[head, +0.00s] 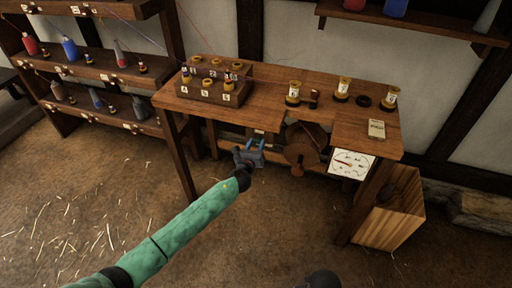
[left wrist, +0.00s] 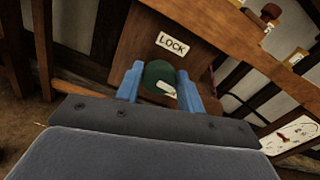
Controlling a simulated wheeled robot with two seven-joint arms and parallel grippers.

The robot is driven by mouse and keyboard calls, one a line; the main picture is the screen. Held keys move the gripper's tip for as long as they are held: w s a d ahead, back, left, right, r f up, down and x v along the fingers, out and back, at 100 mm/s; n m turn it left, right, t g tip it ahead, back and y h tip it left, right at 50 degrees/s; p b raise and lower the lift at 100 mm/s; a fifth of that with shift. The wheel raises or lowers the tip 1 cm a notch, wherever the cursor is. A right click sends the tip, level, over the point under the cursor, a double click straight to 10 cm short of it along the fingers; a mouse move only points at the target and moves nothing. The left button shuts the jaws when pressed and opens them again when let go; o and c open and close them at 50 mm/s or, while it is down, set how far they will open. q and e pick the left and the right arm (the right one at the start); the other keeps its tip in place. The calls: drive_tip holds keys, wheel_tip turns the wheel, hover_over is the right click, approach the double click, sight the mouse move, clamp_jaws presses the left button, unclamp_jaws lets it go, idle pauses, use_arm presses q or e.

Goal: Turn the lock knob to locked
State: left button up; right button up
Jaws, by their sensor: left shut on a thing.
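The lock knob (left wrist: 157,72) is round and dark green, on a wooden panel under a white LOCK label (left wrist: 171,42) in the left wrist view. A small pale mark or plate shows at its lower edge; I cannot read which way the knob points. My left gripper (left wrist: 160,80) has its two blue fingers on either side of the knob and is shut on it. In the head view my left gripper (head: 252,153) is below the front edge of the workbench, and the knob is hidden there. My right gripper is not in view.
The wooden workbench (head: 265,97) carries a block of spools (head: 212,85), several more spools and a small card (head: 376,129). A wooden wheel (head: 302,146) and a white dial (head: 351,164) are beneath its front. A wooden crate (head: 392,215) stands at right. The floor in front is open.

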use_arm(q)
drive_tip(key=n+b, duration=0.2)
drive_tip(key=n, duration=0.2)
drive_tip(key=shift+f, duration=0.15)
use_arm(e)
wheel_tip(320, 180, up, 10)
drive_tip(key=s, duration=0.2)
use_arm(q)
drive_tip(key=n+b, duration=0.1)
drive_tip(key=n, duration=0.3)
drive_tip(key=shift+a+f, duration=0.1)
drive_tip(key=shift+a, duration=0.05)
drive_tip(key=n+b, duration=0.1)
drive_tip(key=n, duration=0.1)
drive_tip(key=shift+n, duration=1.2)
drive_tip(key=n, duration=0.2)
drive_tip(key=shift+n+b, duration=0.3)
drive_tip(key=shift+n, duration=0.1)
drive_tip(key=n, duration=0.3)
drive_tip(key=shift+f, duration=0.1)
drive_tip(key=shift+n, duration=0.4)
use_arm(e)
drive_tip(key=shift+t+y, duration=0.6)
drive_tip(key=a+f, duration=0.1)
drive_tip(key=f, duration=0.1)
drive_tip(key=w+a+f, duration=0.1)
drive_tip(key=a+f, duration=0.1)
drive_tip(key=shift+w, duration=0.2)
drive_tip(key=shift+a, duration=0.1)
